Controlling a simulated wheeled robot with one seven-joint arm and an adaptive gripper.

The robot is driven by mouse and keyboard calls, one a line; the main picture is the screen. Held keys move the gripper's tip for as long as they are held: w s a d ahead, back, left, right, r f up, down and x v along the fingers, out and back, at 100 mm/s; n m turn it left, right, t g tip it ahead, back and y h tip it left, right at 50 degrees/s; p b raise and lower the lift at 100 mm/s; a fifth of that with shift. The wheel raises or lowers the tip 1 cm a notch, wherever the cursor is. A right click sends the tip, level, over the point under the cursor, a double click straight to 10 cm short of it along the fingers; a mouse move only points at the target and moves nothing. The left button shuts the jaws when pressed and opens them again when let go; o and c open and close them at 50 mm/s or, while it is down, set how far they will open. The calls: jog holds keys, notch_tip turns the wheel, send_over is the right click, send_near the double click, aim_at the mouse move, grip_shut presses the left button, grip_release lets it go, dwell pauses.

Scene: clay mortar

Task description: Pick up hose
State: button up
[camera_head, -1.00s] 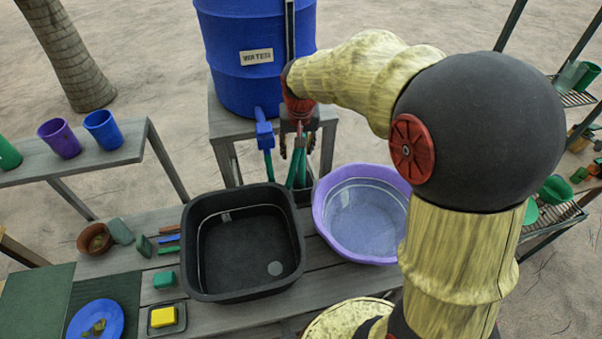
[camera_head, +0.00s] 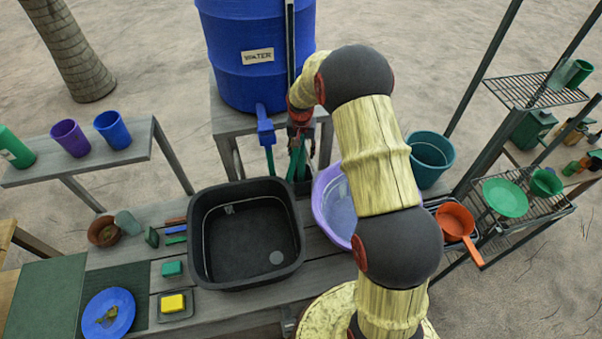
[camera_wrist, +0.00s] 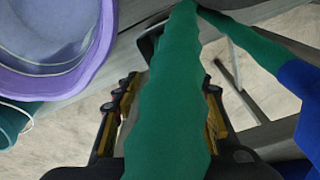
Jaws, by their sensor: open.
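The green hose (camera_head: 298,165) stands below my gripper in the head view, beside the blue tap (camera_head: 265,126) of the water barrel. In the wrist view the green hose (camera_wrist: 168,100) runs up the middle, close to the camera. A second green length (camera_wrist: 255,48) slants from a blue part at right toward its top; I cannot tell whether they join. My gripper (camera_head: 300,128) is open and points down in front of the barrel stand. In the wrist view the fingers of my gripper (camera_wrist: 165,115) lie on either side of the hose. Contact cannot be made out.
The blue water barrel (camera_head: 255,60) stands on a grey stand behind. The black basin (camera_head: 205,270) and purple basin (camera_head: 325,215) sit on the bench in front. A teal bucket (camera_head: 430,165) and an orange pan (camera_head: 456,222) are at right.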

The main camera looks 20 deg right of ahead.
aim_at(301, 168)
jog(key=f, duration=0.4)
jog(key=shift+w+f, duration=0.35)
jog(key=shift+w, duration=0.05)
jog(key=shift+c, duration=0.4)
grip_shut()
